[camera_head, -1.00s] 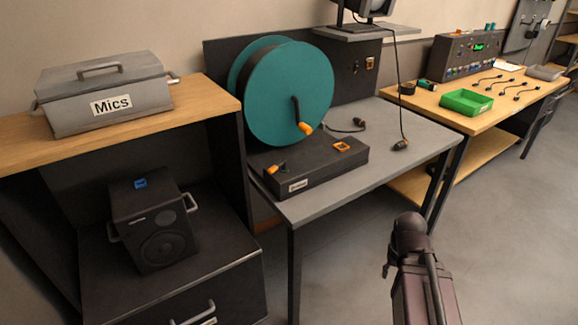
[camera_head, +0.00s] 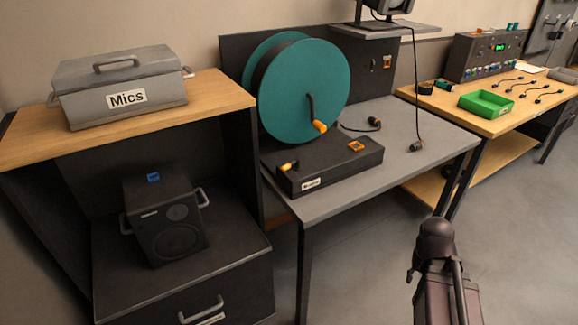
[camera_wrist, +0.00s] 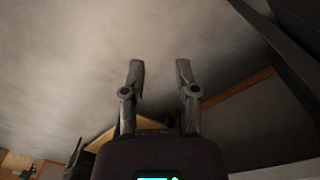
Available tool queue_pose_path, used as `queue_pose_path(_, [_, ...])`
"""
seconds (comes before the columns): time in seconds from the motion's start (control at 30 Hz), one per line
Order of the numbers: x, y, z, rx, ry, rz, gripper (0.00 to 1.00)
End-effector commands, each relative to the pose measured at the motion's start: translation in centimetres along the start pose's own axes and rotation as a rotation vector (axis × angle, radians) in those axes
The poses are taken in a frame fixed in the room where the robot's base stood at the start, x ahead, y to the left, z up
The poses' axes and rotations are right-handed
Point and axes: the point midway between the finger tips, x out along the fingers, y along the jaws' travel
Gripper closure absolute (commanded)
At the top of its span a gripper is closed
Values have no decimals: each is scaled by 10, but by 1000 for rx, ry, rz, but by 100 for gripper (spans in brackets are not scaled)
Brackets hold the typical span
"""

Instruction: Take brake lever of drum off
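A teal cable drum (camera_head: 306,92) stands on a black base box (camera_head: 330,165) on the grey table. A small lever with an orange grip (camera_head: 289,166) sits at the left end of the box top. A dark crank with an orange handle (camera_head: 320,126) is on the drum's face. I cannot tell for sure which is the brake lever, nor its setting. My arm shows at the lower right of the head view, apart from the drum and table. In the wrist view my gripper (camera_wrist: 158,75) is open and empty, its two fingers apart.
An orange-framed switch (camera_head: 356,146) is on the box's right end. A hanging cable ends in a plug (camera_head: 416,146) on the grey table (camera_head: 440,140). A shelf with a Mics case (camera_head: 122,88) and a black speaker (camera_head: 165,220) stands left. The floor in front is clear.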

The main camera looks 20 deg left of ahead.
Motion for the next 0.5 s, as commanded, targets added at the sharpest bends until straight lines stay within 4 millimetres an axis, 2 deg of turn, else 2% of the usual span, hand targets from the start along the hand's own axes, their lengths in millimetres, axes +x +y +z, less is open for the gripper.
queue_pose_path(0.27, [-1,-26,-28,-170,25,168,60])
queue_pose_path(0.5, [-11,-65,-58,-380,66,375,60])
